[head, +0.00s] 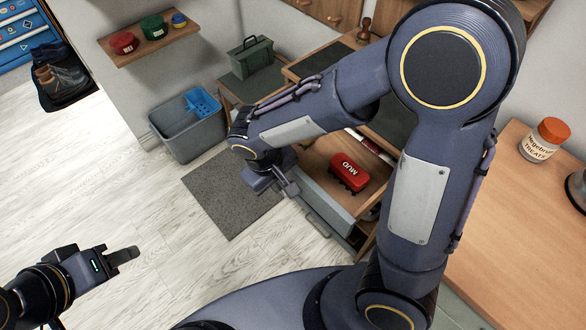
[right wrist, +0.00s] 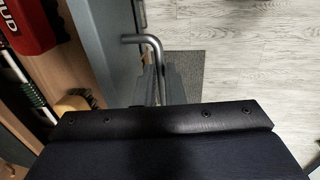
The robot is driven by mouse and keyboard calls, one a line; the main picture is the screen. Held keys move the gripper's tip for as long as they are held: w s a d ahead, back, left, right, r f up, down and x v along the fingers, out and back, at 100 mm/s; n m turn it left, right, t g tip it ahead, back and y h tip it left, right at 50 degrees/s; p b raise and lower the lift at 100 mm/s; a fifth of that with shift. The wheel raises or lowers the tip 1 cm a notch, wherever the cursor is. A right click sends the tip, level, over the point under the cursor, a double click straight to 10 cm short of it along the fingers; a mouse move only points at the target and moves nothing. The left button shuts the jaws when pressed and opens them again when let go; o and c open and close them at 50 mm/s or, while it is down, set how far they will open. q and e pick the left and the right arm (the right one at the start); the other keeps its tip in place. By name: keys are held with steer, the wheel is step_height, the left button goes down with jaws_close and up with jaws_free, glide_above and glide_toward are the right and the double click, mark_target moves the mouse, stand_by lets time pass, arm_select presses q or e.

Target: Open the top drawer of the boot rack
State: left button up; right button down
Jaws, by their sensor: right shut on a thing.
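The boot rack's top drawer (head: 327,205) stands pulled out, with a grey-blue front and wooden inside. A red brush marked MUD (head: 349,172) lies in it. My right gripper (head: 290,187) is at the drawer front, shut on the drawer's handle. In the right wrist view the metal bar handle (right wrist: 150,42) runs down to the fingers (right wrist: 158,88) beside the grey drawer front (right wrist: 108,50); the grip itself is partly hidden. My left gripper (head: 125,255) is empty over the floor at the lower left; its finger gap does not show clearly.
A grey mat (head: 225,195) lies on the floor before the rack. A wooden counter (head: 520,235) with an orange-lidded jar (head: 545,139) is at right. The pale floor at left is mostly clear.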

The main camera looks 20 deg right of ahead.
steer(key=shift+s+a, duration=0.25)
steer(key=shift+a, duration=0.45)
steer(key=c, duration=1.5)
jaws_free()
steer(key=r, duration=0.2)
steer(key=a+r+p, duration=0.1)
steer(key=r, duration=0.4)
steer(key=shift+s+a+r, duration=0.15)
steer(key=shift+s+r, duration=0.15)
steer(key=shift+r, duration=0.05)
